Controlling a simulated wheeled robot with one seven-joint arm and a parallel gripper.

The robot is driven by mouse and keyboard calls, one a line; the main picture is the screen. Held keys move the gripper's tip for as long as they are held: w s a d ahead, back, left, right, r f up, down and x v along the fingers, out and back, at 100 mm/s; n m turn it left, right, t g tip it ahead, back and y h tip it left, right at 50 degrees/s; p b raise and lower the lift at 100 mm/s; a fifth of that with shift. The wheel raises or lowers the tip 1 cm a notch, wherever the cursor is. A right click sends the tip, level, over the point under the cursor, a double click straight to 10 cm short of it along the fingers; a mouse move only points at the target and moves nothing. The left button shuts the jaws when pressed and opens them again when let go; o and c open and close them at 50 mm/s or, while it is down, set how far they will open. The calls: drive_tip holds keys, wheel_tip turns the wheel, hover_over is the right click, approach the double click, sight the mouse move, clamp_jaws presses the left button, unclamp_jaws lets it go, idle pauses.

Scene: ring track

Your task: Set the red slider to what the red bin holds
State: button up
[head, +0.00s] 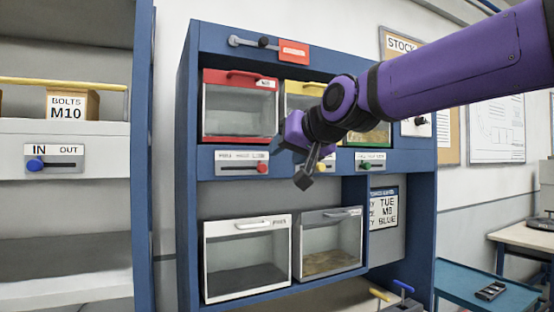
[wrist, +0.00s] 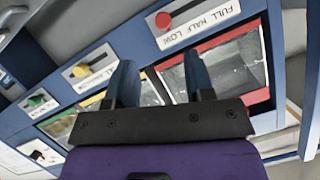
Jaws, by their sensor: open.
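The red bin (head: 240,105) sits at the upper left of the blue cabinet, with a red frame and clear front. It also shows in the wrist view (wrist: 228,70), upside down, with greyish matter behind the pane; its fill level is unclear. The red slider (head: 262,167) is below it, its knob at the right end of the plate. In the wrist view the red knob (wrist: 163,20) is at the left, LOW end of the inverted FULL HALF LOW label. My gripper (head: 308,172) is open and empty, right of the red slider and apart from it. Its fingers (wrist: 160,75) show in the wrist view.
A yellow bin (head: 303,90) is partly behind my arm, with a yellow slider (head: 320,167) and a green slider (head: 366,167) below. Two lower bins, one white (head: 248,224) and one grey (head: 330,214), stand beneath. A red-tagged latch (head: 293,51) is above the bins.

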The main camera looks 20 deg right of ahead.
drive_tip(key=shift+v, duration=1.15)
drive_tip(key=s+d+f+g+h, duration=0.1)
drive_tip(key=s+d+f+g, duration=0.2)
drive_tip(key=s+f, duration=0.7)
drive_tip(key=s+d+f+n+g+h, duration=0.1)
drive_tip(key=s+d+f+g, duration=0.3)
drive_tip(key=s+f, duration=0.6)
wheel_tip(320, 180, down, 3)
drive_tip(key=shift+s+f+g+h, duration=0.2)
drive_tip(key=shift+s+g+h, duration=0.2)
drive_tip(key=shift+g+h, duration=0.2)
